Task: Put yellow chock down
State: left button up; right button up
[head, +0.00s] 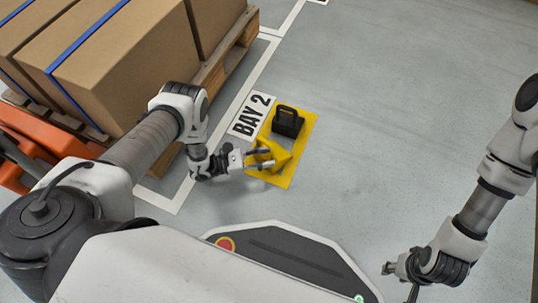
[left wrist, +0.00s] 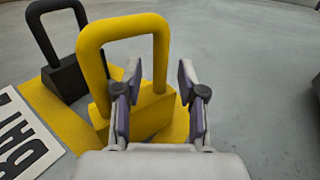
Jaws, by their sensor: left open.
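The yellow chock (head: 271,156), a wedge with a loop handle, stands on the yellow floor patch (head: 305,135) beside the BAY 2 marking. It also shows in the left wrist view (left wrist: 122,32), upright, with its handle rising to the left of and between my open fingers. My left gripper (head: 262,158) is open at the chock; in the left wrist view its fingers (left wrist: 160,95) are spread wide, and I cannot tell whether one touches the handle. My right gripper (head: 398,272) is far off at the lower right, and its fingers are too small to judge.
A black chock (head: 288,122) with a handle stands on the same patch, just behind the yellow one. A pallet (head: 228,55) with strapped cartons (head: 130,60) and an orange pallet jack (head: 45,140) are at the left. The floor to the right is clear.

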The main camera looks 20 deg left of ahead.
pick_arm(q)
jog(key=p+v, duration=0.1)
jog(key=v, duration=0.5)
jog(key=shift+a, duration=0.1)
